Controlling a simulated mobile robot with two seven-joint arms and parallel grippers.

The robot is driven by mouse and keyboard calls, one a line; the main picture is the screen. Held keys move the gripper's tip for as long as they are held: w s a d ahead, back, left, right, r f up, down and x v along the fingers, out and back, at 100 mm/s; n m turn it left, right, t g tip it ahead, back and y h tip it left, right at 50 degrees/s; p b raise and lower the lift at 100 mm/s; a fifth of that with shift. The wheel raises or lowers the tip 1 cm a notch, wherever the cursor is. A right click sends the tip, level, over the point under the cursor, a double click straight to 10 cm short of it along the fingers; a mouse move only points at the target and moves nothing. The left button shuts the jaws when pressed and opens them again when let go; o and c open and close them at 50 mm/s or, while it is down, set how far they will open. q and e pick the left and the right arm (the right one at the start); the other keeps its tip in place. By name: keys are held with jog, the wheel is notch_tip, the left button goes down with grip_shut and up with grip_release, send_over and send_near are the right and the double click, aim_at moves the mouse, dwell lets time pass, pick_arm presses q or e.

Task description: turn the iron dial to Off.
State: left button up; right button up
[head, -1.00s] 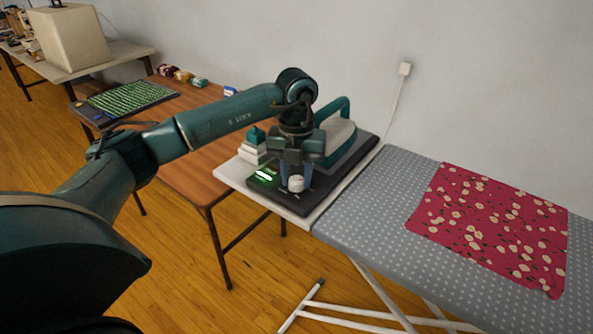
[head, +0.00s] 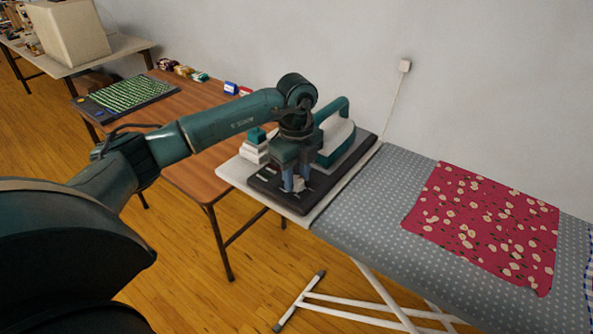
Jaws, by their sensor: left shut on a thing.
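The iron (head: 338,143), white with a teal handle, stands on a dark base (head: 318,191) at the left end of the ironing board. The pale dial (head: 298,184) is at the front of this base, partly hidden by the fingers. My left gripper (head: 295,186) points down over the base and is shut on the dial, one finger on each side. The dial's pointer and the marks around it are too small or too covered to read. No green light shows on the base. My right gripper is not in view.
A white and teal bottle or block (head: 255,149) stands just left of the base. A red flowered cloth (head: 485,228) lies on the grey dotted ironing board (head: 365,222). A cord runs to the wall socket (head: 405,66).

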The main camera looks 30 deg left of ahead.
aim_at(297, 179)
pick_arm(q)
jog(key=shift+n, duration=0.8)
jog(key=shift+n+p, duration=0.3)
jog(key=shift+n, duration=0.1)
jog(key=o, duration=1)
notch_tip(297, 179, up, 13)
jog(key=shift+r+b, duration=0.1)
jog(key=shift+b, duration=0.2)
